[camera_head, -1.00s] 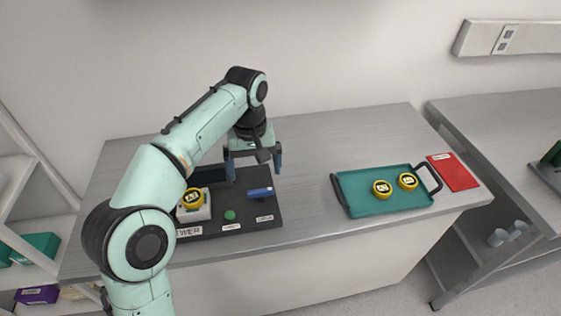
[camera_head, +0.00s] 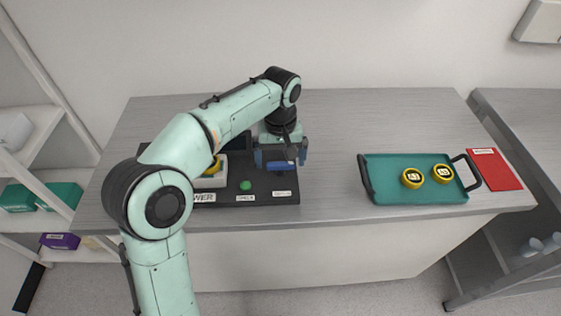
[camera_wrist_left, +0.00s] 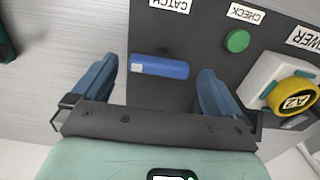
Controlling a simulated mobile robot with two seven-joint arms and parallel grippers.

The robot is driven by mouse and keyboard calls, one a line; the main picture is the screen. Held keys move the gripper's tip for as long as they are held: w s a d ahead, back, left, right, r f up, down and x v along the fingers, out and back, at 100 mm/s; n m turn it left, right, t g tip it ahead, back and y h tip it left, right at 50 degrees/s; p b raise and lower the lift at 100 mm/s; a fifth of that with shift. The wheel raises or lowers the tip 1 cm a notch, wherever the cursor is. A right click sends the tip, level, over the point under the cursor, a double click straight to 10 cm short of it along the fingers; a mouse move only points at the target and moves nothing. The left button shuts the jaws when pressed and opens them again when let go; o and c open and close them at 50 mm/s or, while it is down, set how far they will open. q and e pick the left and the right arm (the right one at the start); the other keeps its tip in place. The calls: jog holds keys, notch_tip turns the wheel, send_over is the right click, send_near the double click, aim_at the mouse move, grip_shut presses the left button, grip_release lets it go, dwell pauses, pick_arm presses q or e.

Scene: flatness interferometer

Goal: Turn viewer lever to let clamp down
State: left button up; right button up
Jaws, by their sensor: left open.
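The viewer is a dark base plate (camera_head: 262,199) on the bench, partly hidden by my left arm. Its blue lever (camera_head: 279,166) lies roughly left to right near the plate's right edge, close to the CATCH label. My left gripper (camera_head: 281,157) is open above the lever, pointing down. In the left wrist view the blue lever (camera_wrist_left: 160,67) shows between and slightly beyond the two open fingers (camera_wrist_left: 156,88), with a gap on each side. A yellow puck marked A2 (camera_wrist_left: 292,98) sits on the viewer's pale block (camera_wrist_left: 272,72). My right gripper is out of view.
A green button (camera_head: 246,185) sits left of the lever. A teal tray (camera_head: 385,170) with two yellow pucks (camera_head: 412,178) stands to the right, beside a red sheet (camera_head: 495,170). The bench between viewer and tray is clear.

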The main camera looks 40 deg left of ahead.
pick_arm(q)
jog(key=shift+f, duration=0.55)
jog(key=c, duration=1)
